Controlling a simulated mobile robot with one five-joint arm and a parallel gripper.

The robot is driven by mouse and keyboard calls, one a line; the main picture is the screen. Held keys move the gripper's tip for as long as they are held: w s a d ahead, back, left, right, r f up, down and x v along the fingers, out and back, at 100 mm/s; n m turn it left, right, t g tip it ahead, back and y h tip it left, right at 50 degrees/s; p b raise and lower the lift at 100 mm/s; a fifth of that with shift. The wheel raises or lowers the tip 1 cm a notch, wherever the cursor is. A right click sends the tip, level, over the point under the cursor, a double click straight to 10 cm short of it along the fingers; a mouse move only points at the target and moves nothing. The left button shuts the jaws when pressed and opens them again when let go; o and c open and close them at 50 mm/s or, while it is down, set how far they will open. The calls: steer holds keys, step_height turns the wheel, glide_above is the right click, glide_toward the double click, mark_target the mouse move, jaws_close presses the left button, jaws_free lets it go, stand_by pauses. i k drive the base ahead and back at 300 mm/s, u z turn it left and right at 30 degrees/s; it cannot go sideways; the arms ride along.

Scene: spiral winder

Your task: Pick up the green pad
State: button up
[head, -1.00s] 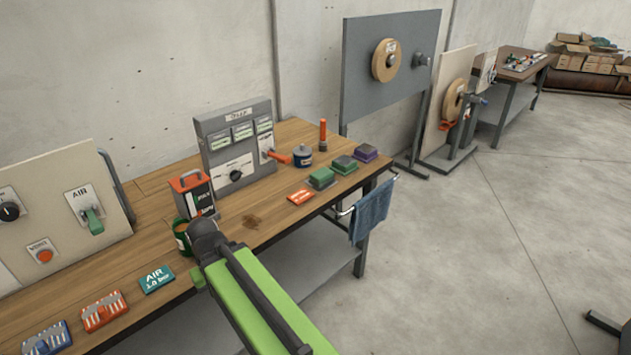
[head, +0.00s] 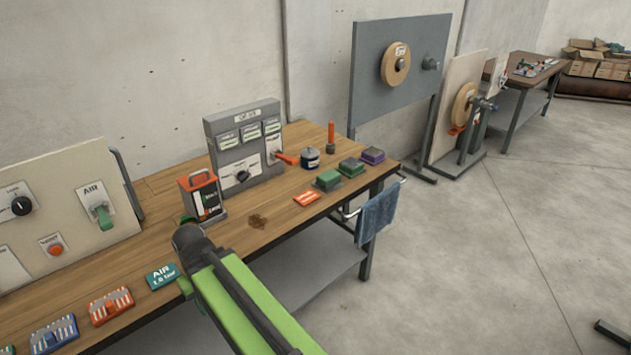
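In the head view, a green pad (head: 328,180) lies near the front edge of the wooden workbench (head: 150,325), towards its right end. A second block with a green top (head: 351,167) lies just behind it to the right, and a purple one (head: 373,155) lies beyond that. My arm reaches in from the bottom, its dark joint over the bench edge, well to the left of the pads. Nothing is seen touching the pads.
An orange card (head: 307,199) lies left of the green pad. A blue-black pot (head: 310,157) and an orange-handled tool (head: 331,138) stand behind it. A grey control box (head: 243,140) and a red-topped canister (head: 202,195) stand further left. A blue cloth (head: 376,215) hangs at the bench end.

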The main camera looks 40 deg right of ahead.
mark_target(326, 179)
steer(key=z, duration=5.75)
steer(key=i, duration=0.1)
steer(key=z, duration=3.15)
steer(key=k, duration=2.3)
steer(key=z, duration=1.45)
steer(key=i, duration=1)
steer(key=u, duration=0.1)
